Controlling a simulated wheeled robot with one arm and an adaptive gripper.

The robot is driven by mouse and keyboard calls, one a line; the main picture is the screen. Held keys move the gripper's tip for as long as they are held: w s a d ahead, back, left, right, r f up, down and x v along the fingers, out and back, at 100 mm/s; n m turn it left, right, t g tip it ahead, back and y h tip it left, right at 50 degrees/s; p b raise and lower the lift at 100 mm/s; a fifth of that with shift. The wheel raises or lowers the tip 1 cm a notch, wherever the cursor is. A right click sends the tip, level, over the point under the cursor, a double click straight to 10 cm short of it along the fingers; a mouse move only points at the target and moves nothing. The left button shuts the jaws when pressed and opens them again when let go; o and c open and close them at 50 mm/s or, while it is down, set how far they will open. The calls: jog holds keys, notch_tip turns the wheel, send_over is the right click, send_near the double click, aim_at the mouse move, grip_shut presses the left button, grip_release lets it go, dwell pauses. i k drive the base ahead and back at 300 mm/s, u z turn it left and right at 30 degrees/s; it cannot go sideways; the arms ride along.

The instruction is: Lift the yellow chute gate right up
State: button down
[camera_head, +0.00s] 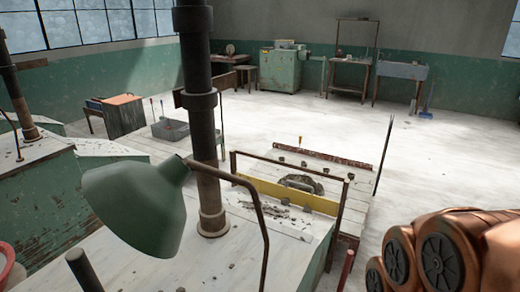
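The yellow chute gate (285,193) is a long flat panel standing low across the bench, between the two posts of a thin dark frame (290,164). The frame's top bar is well above the panel's upper edge. Dark clay lumps (300,183) lie just behind the gate, and small crumbs (262,212) lie in front of it. Whether its lower edge touches the surface is hard to tell. My gripper is not in view; only a copper-coloured part of my arm shows at the lower right.
A green lamp (135,203) on a curved stem and a dark vertical pipe (205,130) stand left of the gate. A thin upright rod (383,155) stands to its right. Open pale floor (430,150) lies beyond.

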aim_at(329, 207)
jog(key=k, duration=0.4)
jog(key=z, duration=1.05)
jog(key=i, duration=0.75)
jog(key=u, duration=0.45)
jog(key=i, duration=0.7)
jog(key=u, duration=0.8)
